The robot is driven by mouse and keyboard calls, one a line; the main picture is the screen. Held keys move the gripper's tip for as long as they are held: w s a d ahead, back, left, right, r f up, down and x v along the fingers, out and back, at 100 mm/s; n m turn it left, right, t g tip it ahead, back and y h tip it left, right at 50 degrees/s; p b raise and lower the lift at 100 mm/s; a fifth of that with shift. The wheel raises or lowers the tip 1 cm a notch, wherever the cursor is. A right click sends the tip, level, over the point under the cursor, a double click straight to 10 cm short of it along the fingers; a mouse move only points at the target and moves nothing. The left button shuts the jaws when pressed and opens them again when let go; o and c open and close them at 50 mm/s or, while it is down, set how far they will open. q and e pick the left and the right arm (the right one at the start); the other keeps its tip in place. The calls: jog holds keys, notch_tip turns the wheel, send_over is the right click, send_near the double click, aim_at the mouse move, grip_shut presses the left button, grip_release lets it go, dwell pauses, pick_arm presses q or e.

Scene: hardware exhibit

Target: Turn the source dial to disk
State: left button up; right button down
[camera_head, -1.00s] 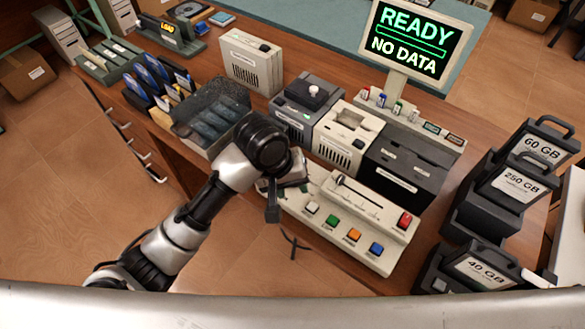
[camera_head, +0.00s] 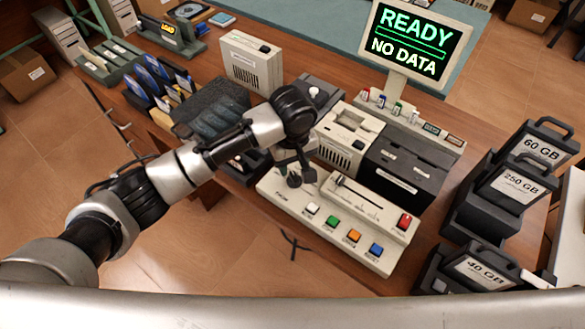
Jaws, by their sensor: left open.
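The control panel (camera_head: 375,259) is a cream console on the front part of the desk, with a slider and several coloured buttons. A dark round knob (camera_head: 293,181), which looks like the source dial, sits at its left end, and its markings are too small to read. My left gripper (camera_head: 294,166) is open and points down just above and behind this knob. The wrist and fingers cover part of the panel's upper left, and I cannot tell whether a fingertip touches the knob. The screen (camera_head: 416,43) reads "READY" and "NO DATA". My right gripper is not in view.
A cream drive box (camera_head: 341,138) and a black one (camera_head: 398,172) stand right behind the panel. Racked cartridges marked 60 GB (camera_head: 545,148), 250 GB and 40 GB stand at the right.

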aim_at(292, 173)
pick_arm(q)
jog(key=shift+f, duration=1.65)
grip_shut()
